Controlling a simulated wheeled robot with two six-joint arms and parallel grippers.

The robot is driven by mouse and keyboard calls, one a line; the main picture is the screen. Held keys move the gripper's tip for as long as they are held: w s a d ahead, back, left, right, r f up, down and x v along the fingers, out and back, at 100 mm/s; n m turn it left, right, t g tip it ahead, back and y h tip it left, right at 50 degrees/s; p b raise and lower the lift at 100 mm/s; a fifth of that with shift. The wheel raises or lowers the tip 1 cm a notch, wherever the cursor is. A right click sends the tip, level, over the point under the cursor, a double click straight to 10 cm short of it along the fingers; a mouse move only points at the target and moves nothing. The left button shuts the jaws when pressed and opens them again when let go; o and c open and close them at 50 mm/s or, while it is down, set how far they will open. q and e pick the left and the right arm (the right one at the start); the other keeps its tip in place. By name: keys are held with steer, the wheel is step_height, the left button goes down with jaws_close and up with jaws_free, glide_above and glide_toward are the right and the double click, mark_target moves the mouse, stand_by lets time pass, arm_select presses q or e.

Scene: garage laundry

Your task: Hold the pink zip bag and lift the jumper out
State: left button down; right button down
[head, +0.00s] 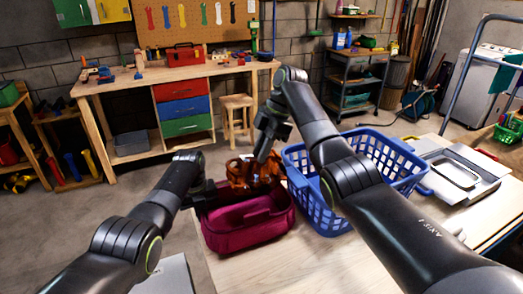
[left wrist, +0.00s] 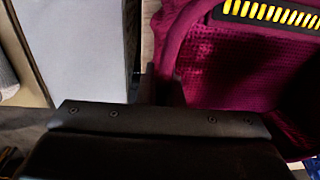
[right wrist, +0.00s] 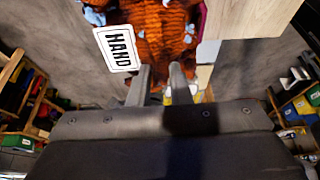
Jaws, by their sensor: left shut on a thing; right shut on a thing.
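The pink zip bag (head: 248,232) stands open on the pale table; its mesh wall shows in the left wrist view (left wrist: 225,65). My left gripper (head: 207,190) is shut on the bag's wall at its left side. The jumper (head: 240,172), orange-brown and knitted, is bunched at the bag's far side, partly above its rim. I cannot tell whether its lower part is still inside. My right gripper (head: 262,155) is shut on the jumper from above.
A blue laundry basket (head: 325,205) stands right of the bag, close to it, under my right arm. A grey folded item with an oval ring (head: 455,173) lies further right. The table (head: 270,265) is bare in front. A workbench (head: 165,75) stands behind across open floor.

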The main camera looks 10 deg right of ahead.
arm_select(q)
steer(key=c, duration=1.5)
jaws_free()
steer(key=shift+d, duration=0.1)
